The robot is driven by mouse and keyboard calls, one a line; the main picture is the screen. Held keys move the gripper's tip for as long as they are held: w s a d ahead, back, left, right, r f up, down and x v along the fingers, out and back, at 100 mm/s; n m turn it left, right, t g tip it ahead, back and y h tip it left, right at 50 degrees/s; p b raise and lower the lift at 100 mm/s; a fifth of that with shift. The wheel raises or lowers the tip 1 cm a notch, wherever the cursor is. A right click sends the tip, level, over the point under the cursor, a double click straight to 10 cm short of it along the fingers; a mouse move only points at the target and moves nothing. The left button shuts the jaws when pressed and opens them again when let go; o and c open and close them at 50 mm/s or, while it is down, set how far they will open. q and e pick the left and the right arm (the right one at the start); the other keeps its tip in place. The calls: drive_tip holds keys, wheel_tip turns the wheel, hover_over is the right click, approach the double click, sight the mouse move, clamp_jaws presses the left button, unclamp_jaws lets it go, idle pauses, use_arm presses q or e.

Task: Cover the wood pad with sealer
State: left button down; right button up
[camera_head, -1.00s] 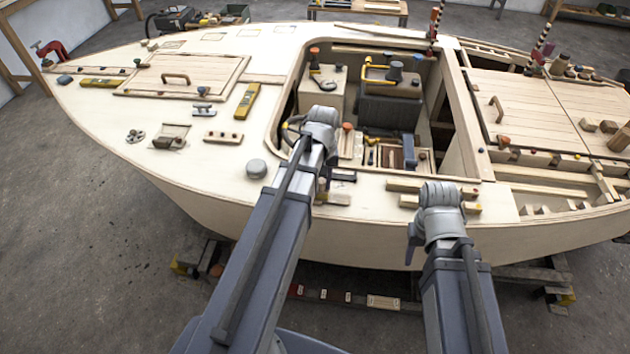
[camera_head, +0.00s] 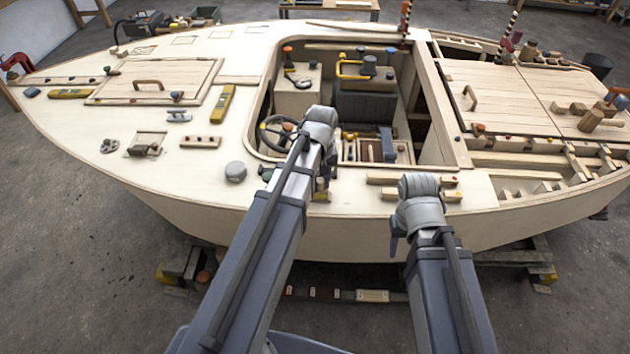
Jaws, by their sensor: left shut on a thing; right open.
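My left gripper (camera_head: 326,178) is mostly hidden behind its own forearm, over the near side deck by the cockpit opening. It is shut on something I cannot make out. My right gripper (camera_head: 395,241) hangs beside its forearm in front of the hull's near side, partly hidden; it is open. I cannot tell which piece is the wood pad. I cannot pick out the sealer.
The plywood hull (camera_head: 200,204) spans the view. A grey round knob (camera_head: 235,171), a yellow level (camera_head: 222,104) and a hatch (camera_head: 155,80) are on the foredeck. The cockpit holds a steering wheel (camera_head: 278,132) and boxes. A mallet (camera_head: 598,119) lies on the right hatch.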

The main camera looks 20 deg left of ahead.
use_arm(q)
drive_tip(key=shift+d, duration=0.15)
drive_tip(key=shift+w+d, duration=0.25)
drive_tip(key=shift+d, duration=0.55)
drive_tip(key=shift+w+d, duration=0.25)
drive_tip(key=shift+d, duration=0.55)
wheel_tip(320, 180, up, 6)
drive_tip(key=p, duration=0.6)
wheel_tip(320, 180, up, 3)
drive_tip(key=p, duration=0.3)
